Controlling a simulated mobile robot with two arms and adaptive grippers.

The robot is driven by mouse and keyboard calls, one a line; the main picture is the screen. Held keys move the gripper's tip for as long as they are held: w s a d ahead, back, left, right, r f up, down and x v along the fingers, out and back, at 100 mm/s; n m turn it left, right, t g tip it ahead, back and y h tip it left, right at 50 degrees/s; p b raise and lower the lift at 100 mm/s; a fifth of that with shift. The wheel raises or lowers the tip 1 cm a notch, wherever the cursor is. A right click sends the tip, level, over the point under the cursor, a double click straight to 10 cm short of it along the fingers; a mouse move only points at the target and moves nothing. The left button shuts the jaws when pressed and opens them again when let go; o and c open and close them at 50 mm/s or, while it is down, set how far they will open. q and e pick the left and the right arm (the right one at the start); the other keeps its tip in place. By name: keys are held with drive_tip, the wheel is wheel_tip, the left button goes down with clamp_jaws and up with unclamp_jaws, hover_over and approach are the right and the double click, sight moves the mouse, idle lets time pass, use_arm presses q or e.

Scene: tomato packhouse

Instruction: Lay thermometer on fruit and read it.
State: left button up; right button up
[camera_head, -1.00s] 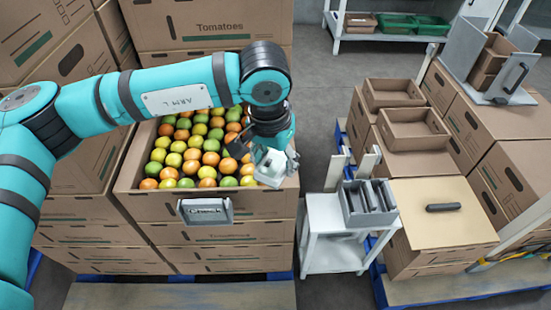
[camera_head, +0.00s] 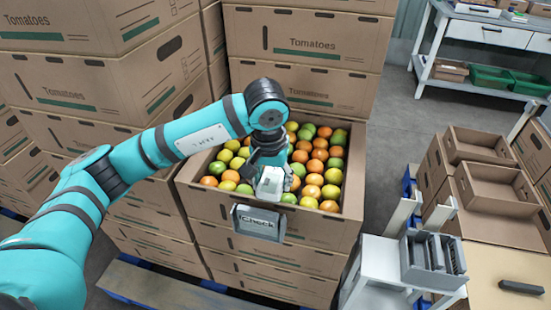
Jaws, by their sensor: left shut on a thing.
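An open cardboard box (camera_head: 330,222) of green, yellow and orange tomatoes (camera_head: 312,179) tops a stack of boxes. My left gripper (camera_head: 271,172) is over the front of the fruit, pointing down. It is shut on a pale grey-white device, which I take for the thermometer (camera_head: 270,184). The device is at the box's front edge, above or against the fruit; I cannot tell whether it touches. Its display is not readable. My right gripper is not in view.
A grey "Check" holder (camera_head: 258,223) hangs on the box front. A white stand with a grey slotted bin (camera_head: 432,262) is at lower right. Empty cardboard trays (camera_head: 498,207) are on the right. Tall tomato cartons (camera_head: 95,95) stand left and behind. Grey floor (camera_head: 400,125) is clear at the back.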

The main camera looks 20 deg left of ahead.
use_arm(q)
drive_tip(key=w+a, duration=0.1)
drive_tip(key=w, duration=0.5)
drive_tip(key=w+a+f+p, duration=0.1)
drive_tip(key=w, duration=0.2)
drive_tip(key=shift+w+a, duration=0.3)
wheel_tip(320, 180, down, 3)
drive_tip(key=shift+f+p, duration=0.1)
drive_tip(key=shift+p, duration=0.4)
drive_tip(key=shift+f, duration=0.25)
drive_tip(key=o, duration=1.2)
drive_tip(key=shift+r, duration=0.65)
wheel_tip(320, 180, up, 11)
drive_tip(key=s+b, duration=0.1)
drive_tip(key=shift+s, duration=0.35)
